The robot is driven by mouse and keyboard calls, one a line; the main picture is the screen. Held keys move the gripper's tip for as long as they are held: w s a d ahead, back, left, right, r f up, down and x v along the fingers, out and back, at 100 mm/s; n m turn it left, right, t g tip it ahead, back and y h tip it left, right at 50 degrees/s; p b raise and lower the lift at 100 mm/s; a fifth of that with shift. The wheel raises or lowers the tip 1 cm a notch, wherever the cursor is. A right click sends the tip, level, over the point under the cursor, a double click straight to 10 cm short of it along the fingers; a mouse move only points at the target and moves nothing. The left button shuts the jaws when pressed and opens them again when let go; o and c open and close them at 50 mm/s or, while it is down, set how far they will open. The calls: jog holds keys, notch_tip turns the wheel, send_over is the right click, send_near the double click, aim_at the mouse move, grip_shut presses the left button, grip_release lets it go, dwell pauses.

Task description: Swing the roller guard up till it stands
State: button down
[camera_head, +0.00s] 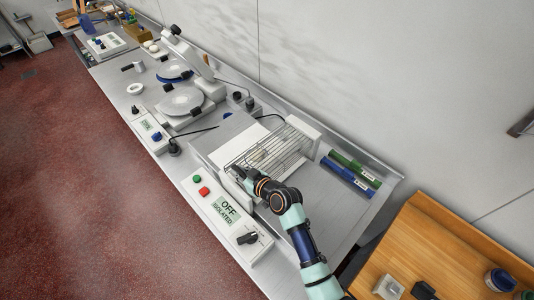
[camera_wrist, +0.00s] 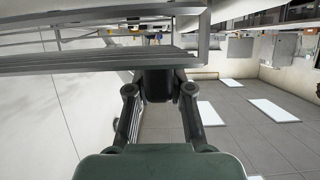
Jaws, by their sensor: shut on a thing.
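The roller guard (camera_head: 268,148) is a grid of metal bars over the sheeter at the middle of the bench. It lies low and slanted rather than upright. Its bars (camera_wrist: 90,66) cross the upper left of the wrist view. My gripper (camera_head: 240,174) is at the guard's near left edge. In the wrist view my gripper (camera_wrist: 158,90) is shut, its fingers either side of a dark block just under the bars. It seems to hold the guard's edge; the exact contact is hidden.
A control box (camera_head: 225,210) reading OFF ISOLATED has green and red buttons and a black knob, left of my arm. Green (camera_head: 352,166) and blue (camera_head: 345,179) rollers lie right of the guard. A wall (camera_head: 340,60) runs behind the bench.

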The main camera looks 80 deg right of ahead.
jog(key=shift+m+t+y, duration=0.3)
jog(key=shift+m+y, duration=0.2)
jog(key=shift+m, duration=0.3)
jog(key=shift+s+d+r+p, duration=0.2)
jog(key=shift+r+p, duration=0.55)
jog(key=shift+r, duration=0.4)
jog(key=shift+s+d+r+p, duration=0.1)
jog(key=shift+d+r+p, duration=0.1)
jog(key=shift+r+p, duration=0.8)
jog(key=shift+s+d+r+p, duration=0.15)
jog(key=shift+r+p, duration=0.4)
jog(key=shift+r, duration=0.8)
notch_tip(320, 180, up, 6)
jog(key=s+d+m+y+p, duration=0.1)
jog(key=d+p, duration=0.1)
jog(key=p, duration=0.1)
jog(key=shift+s+d+r+m+t, duration=0.2)
jog(key=shift+s+d+m+t, duration=0.05)
jog(key=shift+m+t, duration=0.15)
jog(key=s+d+r+m+p, duration=0.1)
jog(key=s+d+r+p, duration=0.1)
jog(key=r, duration=0.3)
jog(key=shift+s+d+r+m+t+y, duration=0.15)
jog(key=shift+d+r+m+t+y, duration=0.2)
jog(key=shift+d, duration=0.4)
